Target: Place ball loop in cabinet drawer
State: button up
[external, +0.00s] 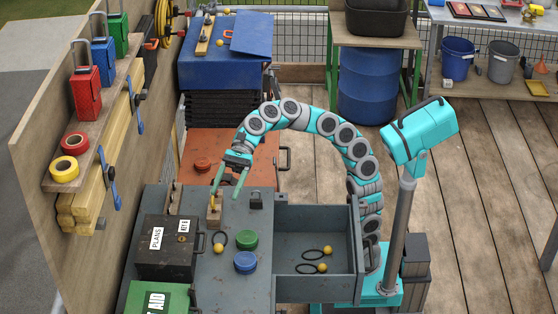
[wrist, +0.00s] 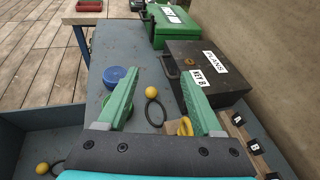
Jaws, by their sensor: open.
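A ball loop, a yellow ball on a black elastic loop, lies on the grey cabinet top (external: 205,282) beside the black box; its ball shows in the external view (external: 218,247) and the wrist view (wrist: 152,92). The cabinet drawer (external: 315,290) is pulled open to the right. Two more ball loops lie in it, an upper one (external: 327,250) and a lower one (external: 322,267); part of one shows in the wrist view (wrist: 42,168). My gripper (external: 225,192) is open and empty above the back of the cabinet top; its fingers frame the loose ball loop in the wrist view (wrist: 161,74).
A green disc (external: 246,239) and a blue disc (external: 245,262) lie between the loose ball loop and the drawer. A black box (external: 165,250) and a green first-aid box (external: 160,299) stand left. A small wooden block (external: 214,212) and padlock (external: 256,200) are near my gripper.

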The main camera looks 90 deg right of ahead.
jog(key=w+a+r+m+t+p, duration=0.1)
jog(key=a+r+m+t, duration=0.2)
jog(key=r+t, duration=0.3)
jog(key=w+a+r+m+t, duration=0.2)
jog(key=a+r+m+t, duration=0.1)
jog(key=r, duration=0.5)
jog(key=w+a+r+m+t+p, duration=0.1)
jog(key=a+r+m+t, duration=0.2)
jog(key=r+t, duration=0.35)
jog(key=s+f+m+g+h+p, duration=0.1)
jog(key=s+f+m+g+h, duration=0.3)
jog(key=f+h, duration=0.55)
jog(key=s+f+m+g+h, duration=0.2)
jog(key=s+f+g+h, duration=0.3)
jog(key=f, duration=0.9)
jog(key=t, duration=0.2)
send_near(219, 245)
jog(key=shift+w+d+r+g+y, duration=0.25)
jog(key=shift+w+d+r+y, duration=0.1)
jog(key=shift+w, duration=0.15)
jog(key=shift+w+f, duration=0.25)
jog(key=shift+f, duration=0.3)
jog(key=x, duration=0.7)
jog(key=shift+w+a+p, duration=0.1)
jog(key=shift+w+p, duration=0.05)
jog(key=shift+p, duration=0.2)
jog(key=shift+c, duration=0.3)
